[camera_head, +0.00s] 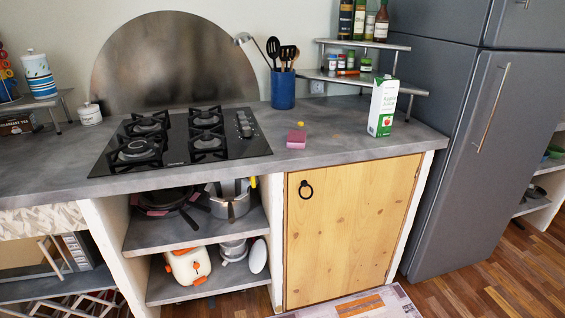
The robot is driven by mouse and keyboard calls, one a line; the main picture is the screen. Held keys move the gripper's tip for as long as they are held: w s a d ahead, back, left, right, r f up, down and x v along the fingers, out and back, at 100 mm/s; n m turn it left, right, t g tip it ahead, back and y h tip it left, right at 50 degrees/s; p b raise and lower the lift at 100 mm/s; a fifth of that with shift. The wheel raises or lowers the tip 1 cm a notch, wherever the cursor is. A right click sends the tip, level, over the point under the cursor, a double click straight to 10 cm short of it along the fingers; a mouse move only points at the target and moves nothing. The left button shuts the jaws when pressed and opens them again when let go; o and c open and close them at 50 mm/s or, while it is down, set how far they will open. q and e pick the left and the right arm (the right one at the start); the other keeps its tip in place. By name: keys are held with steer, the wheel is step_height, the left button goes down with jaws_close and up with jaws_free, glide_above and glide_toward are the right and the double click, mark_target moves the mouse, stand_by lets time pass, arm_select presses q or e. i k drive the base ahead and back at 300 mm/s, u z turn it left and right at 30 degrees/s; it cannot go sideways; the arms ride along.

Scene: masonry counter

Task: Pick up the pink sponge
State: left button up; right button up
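The pink sponge (296,139) lies on the grey counter top (340,133), to the right of the black gas hob and near the counter's front edge. It looks like a small pink block with a slightly darker front side. Nothing touches it, and its top and front are in clear view. Neither of my grippers shows in the head view.
A juice carton (382,106) stands upright to the right of the sponge. A blue utensil holder (283,89) stands behind it. The gas hob (180,139) is at its left. A small yellow object (301,124) lies just behind the sponge. A grey fridge (450,130) stands at right.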

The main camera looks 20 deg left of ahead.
mark_target(295, 139)
steer(key=z, duration=0.9)
steer(key=i, duration=1.4)
steer(key=u, duration=0.3)
